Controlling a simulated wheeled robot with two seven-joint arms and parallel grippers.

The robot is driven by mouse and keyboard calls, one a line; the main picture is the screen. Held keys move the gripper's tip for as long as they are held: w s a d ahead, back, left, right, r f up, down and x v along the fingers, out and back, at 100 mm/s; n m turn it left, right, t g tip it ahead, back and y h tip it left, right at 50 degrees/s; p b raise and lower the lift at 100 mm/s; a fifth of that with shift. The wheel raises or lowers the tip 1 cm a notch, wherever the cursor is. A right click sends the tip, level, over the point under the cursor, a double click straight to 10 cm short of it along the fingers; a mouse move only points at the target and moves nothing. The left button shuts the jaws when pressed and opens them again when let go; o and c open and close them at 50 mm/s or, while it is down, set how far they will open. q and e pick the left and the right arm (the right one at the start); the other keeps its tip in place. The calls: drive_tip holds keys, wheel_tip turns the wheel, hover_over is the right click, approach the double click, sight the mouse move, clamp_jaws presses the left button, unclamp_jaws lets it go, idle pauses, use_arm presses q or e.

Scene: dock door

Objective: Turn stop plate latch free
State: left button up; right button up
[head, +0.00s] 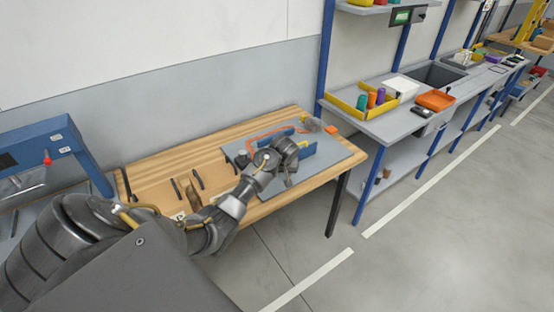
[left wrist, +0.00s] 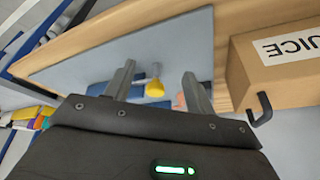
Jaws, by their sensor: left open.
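A yellow knob (left wrist: 155,88) on a thin metal stem shows between my fingers in the left wrist view. It looks like the latch, but I cannot tell for sure. Behind it is a flat grey board (left wrist: 170,45), which in the head view lies on the wooden bench (head: 160,172). A blue fixture (head: 305,152) stands on the board, partly hidden by my arm. My left gripper (left wrist: 157,72) is open and empty, its fingers on either side of the knob with gaps. In the head view this gripper (head: 290,168) is over the board. My right gripper is not in view.
A brown box with dark lettering (left wrist: 275,75) is close by at the right in the left wrist view. An orange cable (head: 268,133) lies at the board's back. A blue-framed grey shelf bench (head: 400,122) with trays stands to the right. Open floor (head: 410,240) lies in front.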

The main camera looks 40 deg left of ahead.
use_arm(q)
drive_tip(key=w+a+r+n, duration=0.2)
drive_tip(key=w+a+r, duration=0.2)
drive_tip(key=r, duration=0.3)
drive_tip(key=x, duration=0.8)
drive_tip(key=shift+w+f+p, duration=0.2)
drive_tip(key=shift+f+p, duration=0.1)
drive_tip(key=shift+f, duration=0.05)
drive_tip(key=shift+x, duration=0.95)
drive_tip(key=c, duration=1)
drive_tip(key=shift+o, duration=0.2)
